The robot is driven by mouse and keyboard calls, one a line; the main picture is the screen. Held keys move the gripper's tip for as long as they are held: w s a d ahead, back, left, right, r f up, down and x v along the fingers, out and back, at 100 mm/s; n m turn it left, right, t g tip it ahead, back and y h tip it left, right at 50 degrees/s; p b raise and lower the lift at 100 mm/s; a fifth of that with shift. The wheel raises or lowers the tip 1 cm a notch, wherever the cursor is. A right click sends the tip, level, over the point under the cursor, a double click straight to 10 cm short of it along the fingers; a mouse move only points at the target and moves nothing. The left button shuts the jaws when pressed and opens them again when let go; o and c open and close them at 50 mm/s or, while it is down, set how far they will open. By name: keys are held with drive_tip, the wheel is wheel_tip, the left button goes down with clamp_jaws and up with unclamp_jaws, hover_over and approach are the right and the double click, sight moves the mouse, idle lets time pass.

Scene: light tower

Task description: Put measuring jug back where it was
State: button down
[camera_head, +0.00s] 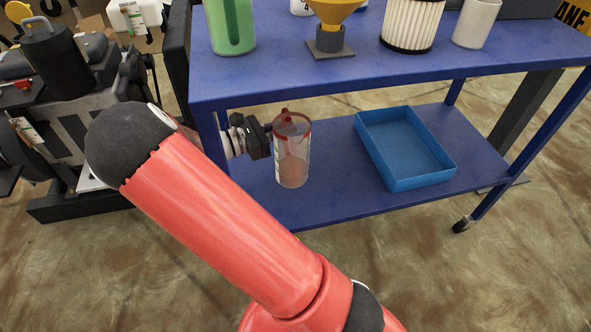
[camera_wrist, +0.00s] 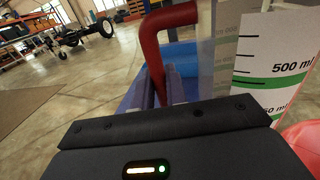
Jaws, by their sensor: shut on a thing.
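The measuring jug (camera_head: 292,160) is clear, with a red rim, and stands upright over the left part of the cart's blue lower shelf (camera_head: 335,190). I cannot tell whether its base touches the shelf. My gripper (camera_head: 268,137) reaches in from the left and is shut on the jug's red handle. In the wrist view the red handle (camera_wrist: 153,55) passes down between the fingers (camera_wrist: 165,92). The jug's wall with its green scale marks (camera_wrist: 268,65) is at the right there. My gripper hides the lower handle.
A blue open tray (camera_head: 405,150) sits to the right on the lower shelf. The blue upper shelf (camera_head: 300,78) overhangs behind, bearing a green container (camera_head: 232,25), a yellow funnel (camera_head: 333,12), a pleated filter (camera_head: 412,22) and a white cup (camera_head: 476,22). A cart leg is left of my gripper.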

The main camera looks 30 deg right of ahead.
wheel_tip(320, 180, down, 9)
drive_tip(key=b, duration=0.8)
drive_tip(key=shift+b, duration=0.4)
drive_tip(key=shift+r, duration=0.1)
drive_tip(key=c, duration=1.4)
unclamp_jaws()
drive_tip(key=shift+c, duration=0.2)
drive_tip(key=shift+a, duration=0.15)
drive_tip(key=a, duration=0.3)
drive_tip(key=a+p, duration=0.1)
drive_tip(key=a, duration=0.3)
drive_tip(key=w+a+p, duration=0.1)
drive_tip(key=a, duration=0.3)
drive_tip(key=shift+a, duration=0.4)
